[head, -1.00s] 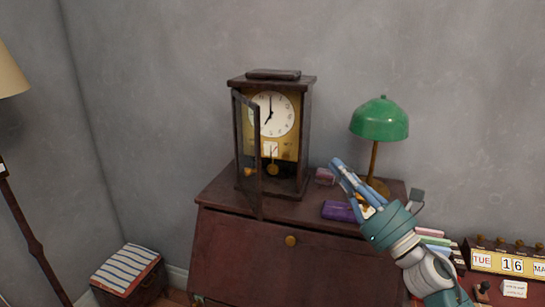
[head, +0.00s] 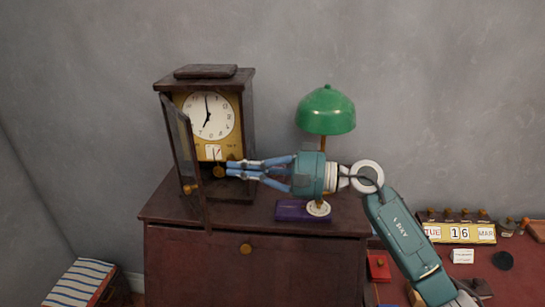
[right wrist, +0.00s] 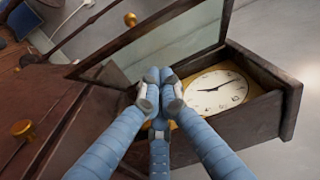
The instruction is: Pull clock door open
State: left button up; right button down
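The dark wooden clock (head: 247,120) stands on the desk, with a white dial (head: 207,115) and a gold pendulum (head: 218,172). Its framed glass door (head: 181,150) stands swung open on the left side, jutting towards me, with a small gold knob (head: 190,189). My right gripper (head: 231,168) points left in front of the clock's lower opening, its fingertips together and empty. In the right wrist view the closed fingertips (right wrist: 160,90) overlap the clock's opening, with the door glass (right wrist: 175,45), door knob (right wrist: 130,19) and dial (right wrist: 213,91) beyond. My left gripper is not in view.
A green lamp (head: 325,110) stands right of the clock, behind my right gripper. A purple case (head: 291,211) lies below the gripper on the desk (head: 160,205). A calendar block (head: 460,233) sits farther right. A striped-top box (head: 80,284) is at lower left.

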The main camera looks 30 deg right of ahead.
aim_at(193, 173)
jog(key=a+p, duration=0.2)
jog(key=a, duration=0.1)
jog(key=a+p, duration=0.1)
jog(key=shift+w+a+r, duration=0.1)
jog(key=shift+w+a, duration=0.2)
jog(key=shift+a, duration=0.1)
jog(key=shift+s+a, duration=0.1)
jog(key=shift+a, duration=0.15)
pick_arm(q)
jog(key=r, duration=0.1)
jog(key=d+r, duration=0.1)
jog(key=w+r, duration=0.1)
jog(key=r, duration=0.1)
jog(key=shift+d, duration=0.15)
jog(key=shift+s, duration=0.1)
